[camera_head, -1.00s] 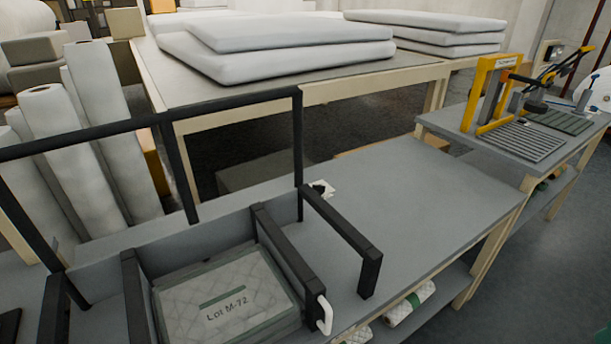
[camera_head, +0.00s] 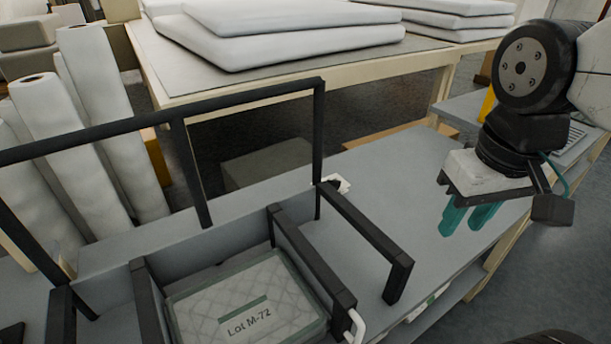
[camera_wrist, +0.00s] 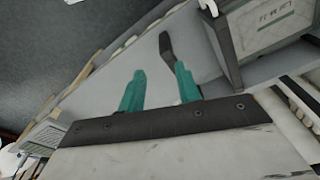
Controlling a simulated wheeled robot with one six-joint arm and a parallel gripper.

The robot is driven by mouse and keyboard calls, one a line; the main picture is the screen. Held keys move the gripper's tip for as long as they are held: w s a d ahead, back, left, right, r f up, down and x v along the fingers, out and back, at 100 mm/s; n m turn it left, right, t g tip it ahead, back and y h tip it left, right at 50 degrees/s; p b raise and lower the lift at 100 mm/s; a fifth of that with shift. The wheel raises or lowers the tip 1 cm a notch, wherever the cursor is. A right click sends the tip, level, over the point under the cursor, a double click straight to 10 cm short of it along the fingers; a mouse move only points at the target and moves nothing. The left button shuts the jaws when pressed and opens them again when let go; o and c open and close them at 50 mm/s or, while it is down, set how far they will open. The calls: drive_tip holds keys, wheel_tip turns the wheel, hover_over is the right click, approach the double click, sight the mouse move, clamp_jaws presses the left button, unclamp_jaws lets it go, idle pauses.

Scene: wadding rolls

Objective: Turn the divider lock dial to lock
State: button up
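A small pale plate (camera_head: 338,183) with a dark part shows beside the black frame post in the head view. It may carry the lock dial, but the post partly covers it and its setting is too small to read. My gripper (camera_head: 466,222) has two teal fingers, apart and empty. It hangs above the right part of the grey bench (camera_head: 420,180), to the right of the plate and apart from it. The fingers also show in the wrist view (camera_wrist: 160,74). I cannot pick out the dial in the wrist view.
Black dividers (camera_head: 372,238) and a tall black frame (camera_head: 190,165) stand around a box labelled Lot M-72 (camera_head: 250,290). A white handle (camera_head: 354,326) sits at a divider's front end. White rolls (camera_head: 95,85) stand at left. White pads (camera_head: 290,45) lie on the rear table.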

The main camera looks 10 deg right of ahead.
drive_tip(key=w+a+r+n, duration=0.15)
drive_tip(key=w+n, duration=0.25)
drive_tip(key=w, duration=1.3)
drive_tip(key=n+g, duration=0.1)
drive_tip(key=n, duration=0.7)
hover_over(335, 180)
wheel_tip(335, 180, down, 24)
drive_tip(key=shift+f, duration=0.15)
wheel_tip(335, 180, down, 7)
drive_tip(key=shift+d+r, duration=0.1)
drive_tip(key=shift+f, duration=0.35)
clamp_jaws()
